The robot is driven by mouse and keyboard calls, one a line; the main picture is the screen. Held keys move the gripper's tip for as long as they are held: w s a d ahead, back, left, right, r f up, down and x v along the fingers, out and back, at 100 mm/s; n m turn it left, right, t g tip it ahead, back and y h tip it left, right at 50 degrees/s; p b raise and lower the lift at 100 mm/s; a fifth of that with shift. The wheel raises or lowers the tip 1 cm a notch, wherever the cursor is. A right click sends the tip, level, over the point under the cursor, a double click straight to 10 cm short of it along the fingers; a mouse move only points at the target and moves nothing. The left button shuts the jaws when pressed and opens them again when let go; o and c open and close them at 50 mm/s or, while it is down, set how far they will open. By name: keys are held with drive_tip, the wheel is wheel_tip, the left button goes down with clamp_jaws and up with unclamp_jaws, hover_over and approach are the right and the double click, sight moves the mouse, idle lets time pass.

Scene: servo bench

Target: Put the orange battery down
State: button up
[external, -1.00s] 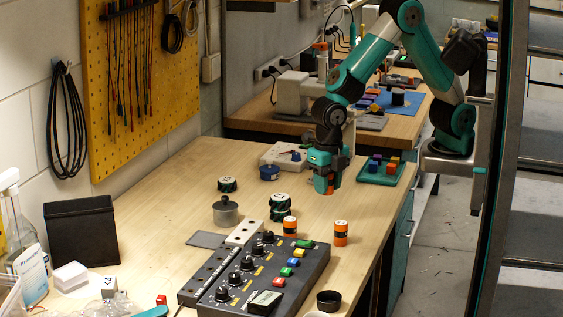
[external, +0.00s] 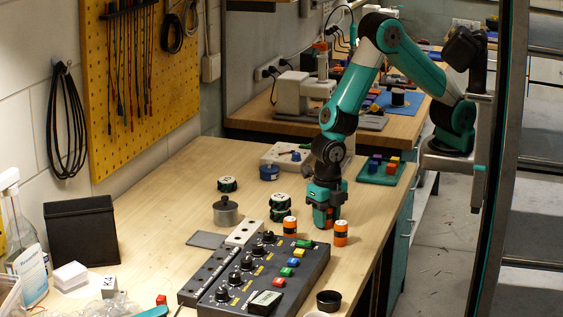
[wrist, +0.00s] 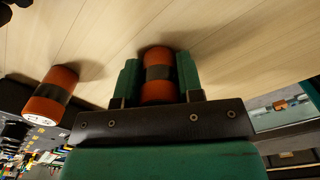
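My gripper (external: 325,222) points down over the front right part of the wooden bench. Its green fingers (wrist: 160,78) are shut on an orange battery with a dark band (wrist: 159,72); in the external view the fingers mostly cover it. The held battery is upright, with its lower end at or very close to the bench top; I cannot tell whether it touches. Two other orange batteries stand on the bench, one (external: 290,227) left of my gripper and one (external: 341,233) just right of it. One loose battery (wrist: 50,95) shows at the left of the wrist view.
A dark control panel (external: 318,262) with knobs and coloured buttons lies in front of the batteries. Black-green round parts (external: 279,207) and a grey metal pot (external: 225,212) stand to the left. A green tray (external: 368,178) with coloured blocks is behind.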

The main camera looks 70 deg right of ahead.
drive_tip(key=o, duration=0.4)
wheel_tip(320, 180, up, 12)
drive_tip(key=shift+r+b, duration=0.1)
drive_tip(key=shift+b, duration=0.6)
drive_tip(key=shift+d+r, duration=0.2)
drive_tip(key=shift+r, duration=0.1)
drive_tip(key=shift+s+d+r+m+y, duration=0.7)
drive_tip(key=shift+s+d+r+m, duration=0.95)
drive_tip(key=shift+d+m, duration=1.5)
drive_tip(key=shift+s+d+r+m+y, duration=0.7)
drive_tip(key=shift+s+d+r+m, duration=0.9)
drive_tip(key=shift+m, duration=2.8)
drive_tip(key=shift+s+d+r+m+y, duration=0.7)
drive_tip(key=shift+s+d+r+m, duration=0.9)
drive_tip(key=shift+d+m, duration=1.65)
drive_tip(key=shift+s+a+f+m, duration=0.35)
drive_tip(key=shift+a+m, duration=0.1)
drive_tip(key=shift+m, duration=0.05)
